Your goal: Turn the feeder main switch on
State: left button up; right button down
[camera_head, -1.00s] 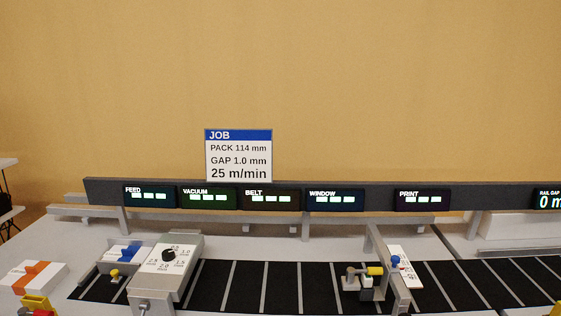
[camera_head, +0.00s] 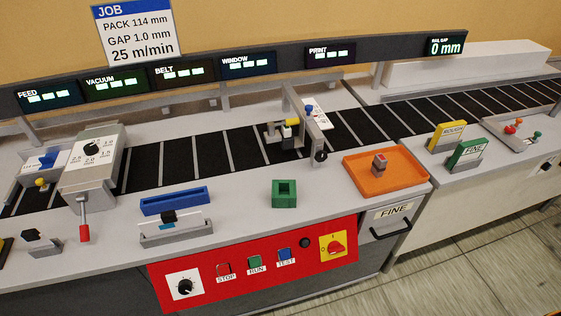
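A red rotary switch knob (camera_head: 336,248) sits on a yellow plate (camera_head: 326,240) at the right end of the red control panel (camera_head: 230,277), on the machine's front. It looks like the main switch. Its handle looks roughly level; I cannot read its position marks. Neither of my grippers shows in the head view.
The red panel also holds a black dial (camera_head: 184,287) and STOP (camera_head: 224,269), RUN (camera_head: 254,263) and TEST (camera_head: 285,254) buttons. Above it are a green block (camera_head: 284,194), a blue bar (camera_head: 175,200) and an orange tray (camera_head: 385,174). Open floor (camera_head: 470,260) lies at the lower right.

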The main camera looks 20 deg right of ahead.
aim_at(334, 247)
jog(key=k+z, duration=0.45)
jog(key=k, duration=0.4)
